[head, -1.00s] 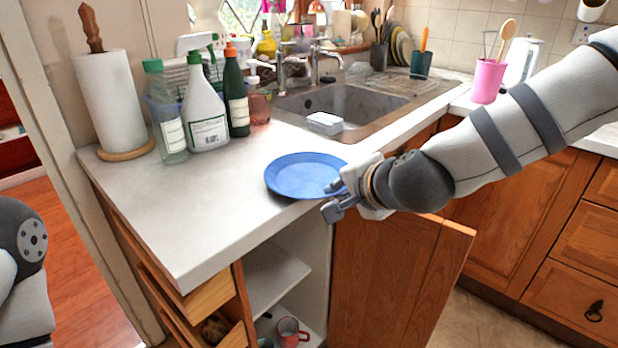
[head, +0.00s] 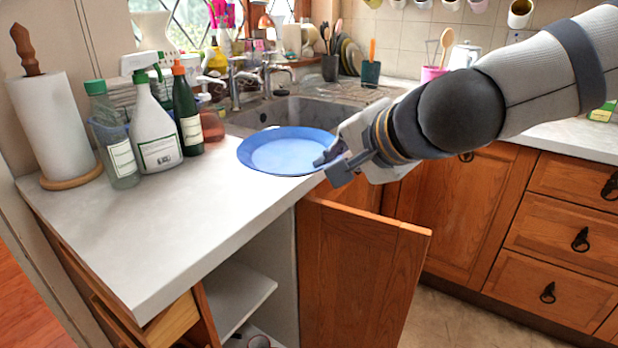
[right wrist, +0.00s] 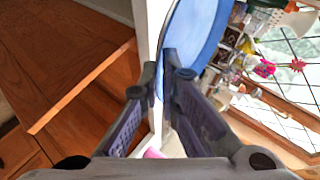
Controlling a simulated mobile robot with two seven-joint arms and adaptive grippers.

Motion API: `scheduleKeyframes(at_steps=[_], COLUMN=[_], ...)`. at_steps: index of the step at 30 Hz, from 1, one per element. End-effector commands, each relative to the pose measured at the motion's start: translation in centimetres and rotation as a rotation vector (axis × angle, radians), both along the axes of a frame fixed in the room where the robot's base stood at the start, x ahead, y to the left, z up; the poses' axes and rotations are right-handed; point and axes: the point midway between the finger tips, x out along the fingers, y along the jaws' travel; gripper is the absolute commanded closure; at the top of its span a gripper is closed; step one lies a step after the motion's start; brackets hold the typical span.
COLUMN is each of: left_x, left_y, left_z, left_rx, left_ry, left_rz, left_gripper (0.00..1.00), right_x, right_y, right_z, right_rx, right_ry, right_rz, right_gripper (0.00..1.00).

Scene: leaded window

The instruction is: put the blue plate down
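The blue plate (head: 288,150) is near the counter's front edge by the sink. It looks raised above the worktop, and it covers part of the sink's near rim. My right gripper (head: 336,168) is shut on the plate's rim at its right side in the head view. In the right wrist view the fingers (right wrist: 160,72) pinch the edge of the plate (right wrist: 192,45), which extends up and right. The white counter (head: 150,225) has bare worktop left of and in front of the plate. My left gripper is not in view.
A paper towel roll (head: 52,125), a white spray bottle (head: 155,130) and a dark green bottle (head: 187,115) stand at the counter's left back. The sink (head: 300,112) lies behind the plate. An open cupboard door (head: 360,270) juts out below the counter.

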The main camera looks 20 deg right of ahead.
Motion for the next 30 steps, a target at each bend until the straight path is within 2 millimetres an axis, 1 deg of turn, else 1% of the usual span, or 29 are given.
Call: scheduleKeyframes(at_steps=[1, 3, 9, 13, 18, 20, 23, 27, 30], left_x=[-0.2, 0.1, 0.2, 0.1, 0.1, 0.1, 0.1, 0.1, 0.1], left_y=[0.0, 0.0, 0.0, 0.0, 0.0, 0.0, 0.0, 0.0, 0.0], left_z=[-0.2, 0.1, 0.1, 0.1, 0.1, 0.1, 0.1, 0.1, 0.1], left_rx=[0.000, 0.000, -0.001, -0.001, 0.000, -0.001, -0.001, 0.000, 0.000], left_ry=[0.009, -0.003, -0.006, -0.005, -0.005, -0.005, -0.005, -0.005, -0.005], left_rz=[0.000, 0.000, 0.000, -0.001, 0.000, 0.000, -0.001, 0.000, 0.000], left_gripper=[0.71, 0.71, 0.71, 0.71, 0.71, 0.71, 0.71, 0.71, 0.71], right_x=[-0.6, -1.6, -4.0, -5.1, -5.6, -5.2, -3.6, -1.4, -0.7], right_y=[-0.4, -1.2, -3.1, -3.9, -4.4, -4.3, -3.6, -1.0, 0.7], right_z=[0.0, 0.9, 2.1, 2.7, 2.8, 2.3, 0.3, -2.8, -4.3], right_rx=[0.013, 0.013, 0.006, 0.002, -0.006, -0.016, -0.041, -0.040, -0.021], right_ry=[0.007, 0.000, 0.002, 0.003, 0.005, 0.015, 0.031, 0.021, 0.011], right_rz=[0.000, -0.001, 0.002, 0.001, 0.000, -0.020, -0.094, -0.159, -0.170], right_gripper=[1.00, 1.00, 1.00, 1.00, 1.00, 1.00, 1.00, 1.00, 1.00])
